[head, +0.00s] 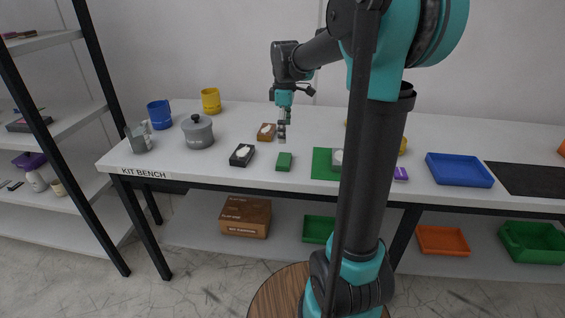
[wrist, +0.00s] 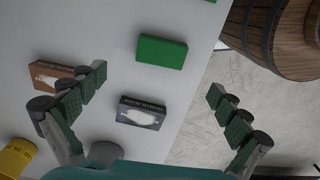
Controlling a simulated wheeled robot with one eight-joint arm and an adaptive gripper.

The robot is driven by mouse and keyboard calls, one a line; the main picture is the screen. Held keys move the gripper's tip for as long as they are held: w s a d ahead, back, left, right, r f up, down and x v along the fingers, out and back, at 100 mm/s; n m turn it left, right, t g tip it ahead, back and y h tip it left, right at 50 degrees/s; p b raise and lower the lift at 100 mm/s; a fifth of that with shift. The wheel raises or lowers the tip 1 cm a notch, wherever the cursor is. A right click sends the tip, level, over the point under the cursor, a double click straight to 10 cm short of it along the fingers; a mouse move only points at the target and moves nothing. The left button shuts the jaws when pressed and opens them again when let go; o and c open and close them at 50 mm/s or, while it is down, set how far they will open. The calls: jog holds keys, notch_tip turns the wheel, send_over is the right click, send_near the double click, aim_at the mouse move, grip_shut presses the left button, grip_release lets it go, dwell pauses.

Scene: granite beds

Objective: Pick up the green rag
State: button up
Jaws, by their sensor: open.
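The green rag (head: 284,161) looks like a small folded green block lying near the front edge of the white bench. In the wrist view the rag (wrist: 162,52) lies flat beyond my fingertips, between their lines of reach. My gripper (head: 282,136) is above the bench, just behind the rag in the head view. In the wrist view my gripper (wrist: 158,84) has its two fingers wide apart with nothing held between them. The rag is fully visible in both views.
A black box (head: 242,155) and a brown box (head: 266,132) lie close to the rag. A green mat (head: 322,164) is to its right. A grey pot (head: 197,131) stands left. A blue tray (head: 459,170) is far right. A barrel (wrist: 278,36) stands beyond the bench edge.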

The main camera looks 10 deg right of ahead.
send_over(284, 159)
jog(key=f, duration=0.5)
jog(key=shift+w+d, duration=0.2)
jog(key=shift+s+a+f, duration=0.1)
jog(key=shift+f, duration=1.2)
jog(key=shift+s+a+f, duration=0.1)
jog(key=shift+f, duration=1.2)
jog(key=c, duration=1)
jog(key=shift+w, duration=0.1)
notch_tip(284, 159, up, 20)
